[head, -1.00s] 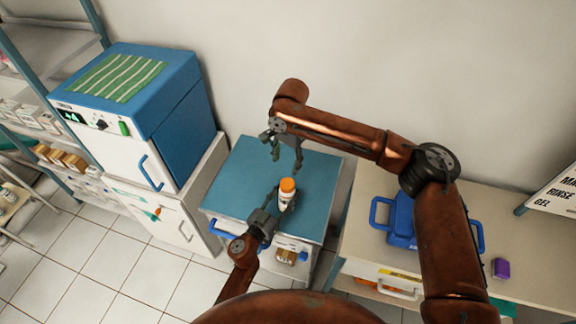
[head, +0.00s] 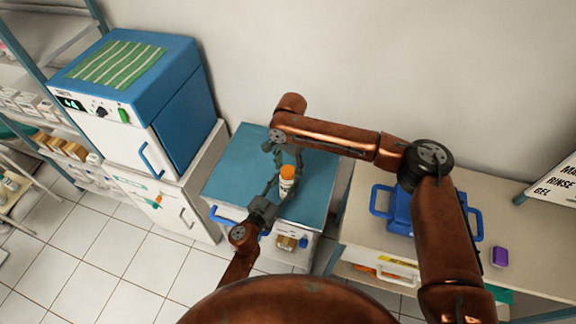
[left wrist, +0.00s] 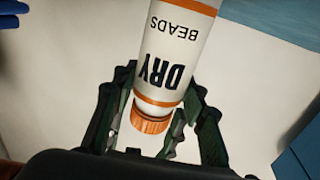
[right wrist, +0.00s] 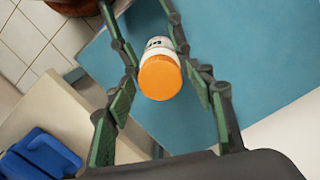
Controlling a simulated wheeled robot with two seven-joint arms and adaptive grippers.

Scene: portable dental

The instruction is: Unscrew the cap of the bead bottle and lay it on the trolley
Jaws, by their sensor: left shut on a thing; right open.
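The bead bottle (head: 287,187) is white with an orange cap (head: 287,171) and stands upright on the trolley's blue top (head: 237,164). The cap is on the bottle. My left gripper (head: 277,186) is shut on the bottle from the front. In the left wrist view the bottle (left wrist: 175,45) appears upside down between the fingers, with "DRY BEADS" readable. My right gripper (head: 284,158) is open, above and around the cap. In the right wrist view the cap (right wrist: 159,77) lies between its spread fingers; I see no clear contact.
A blue and white appliance (head: 165,100) with a green striped cloth (head: 110,68) stands left of the trolley. A blue case (head: 398,208) and a purple item (head: 500,256) are on the right counter (head: 525,235). The trolley top is bare behind and left of the bottle.

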